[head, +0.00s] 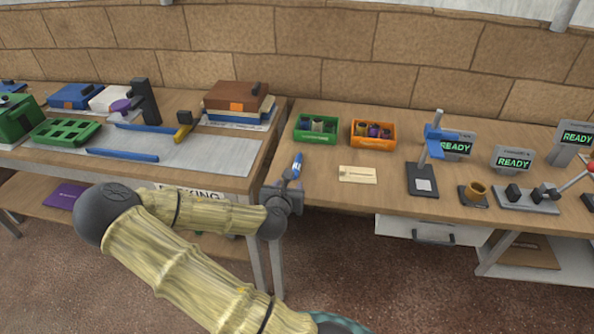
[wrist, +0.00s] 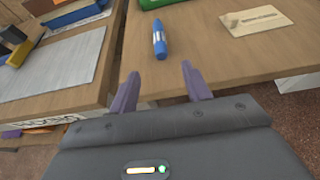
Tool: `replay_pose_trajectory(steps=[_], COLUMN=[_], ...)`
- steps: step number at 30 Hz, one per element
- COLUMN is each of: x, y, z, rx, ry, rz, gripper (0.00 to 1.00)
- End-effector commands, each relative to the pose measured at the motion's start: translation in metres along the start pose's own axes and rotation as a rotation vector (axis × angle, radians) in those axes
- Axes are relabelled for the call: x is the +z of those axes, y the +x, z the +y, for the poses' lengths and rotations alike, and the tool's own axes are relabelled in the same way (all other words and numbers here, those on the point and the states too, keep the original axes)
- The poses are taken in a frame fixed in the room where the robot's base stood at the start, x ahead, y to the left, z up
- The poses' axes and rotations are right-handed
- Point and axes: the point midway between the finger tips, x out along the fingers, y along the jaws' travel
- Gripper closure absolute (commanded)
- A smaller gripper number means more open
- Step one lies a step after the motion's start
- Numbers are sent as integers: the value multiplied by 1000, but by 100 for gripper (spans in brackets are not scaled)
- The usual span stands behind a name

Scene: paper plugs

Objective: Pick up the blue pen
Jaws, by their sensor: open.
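The blue pen (wrist: 159,42) lies on the right-hand table near its left edge, pointing away from me in the wrist view. It has a blue body with a pale band. In the head view the pen (head: 297,164) shows just beyond my gripper (head: 288,190). In the wrist view my gripper (wrist: 157,88) is open and empty, its two purple fingers apart. The pen lies ahead of the fingertips, roughly in line with the gap between them, and nothing touches it.
A green bin (head: 316,138) and an orange bin (head: 373,143) stand behind the pen. A cream card (head: 357,174) lies to its right. The left table (head: 255,170) holds a white sheet, blue bars and books. A gap separates the tables. Small devices stand at the right.

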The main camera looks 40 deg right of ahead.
Motion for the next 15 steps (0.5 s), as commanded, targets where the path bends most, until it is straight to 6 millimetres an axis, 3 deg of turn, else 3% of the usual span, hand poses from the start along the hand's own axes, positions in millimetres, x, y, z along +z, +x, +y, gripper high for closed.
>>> replay_pose_trajectory(steps=[9,15], x=[1,1], y=[57,74], z=[-1,0], rx=[-2,-1], ry=[1,0], rz=[-1,0], gripper=[52,52])
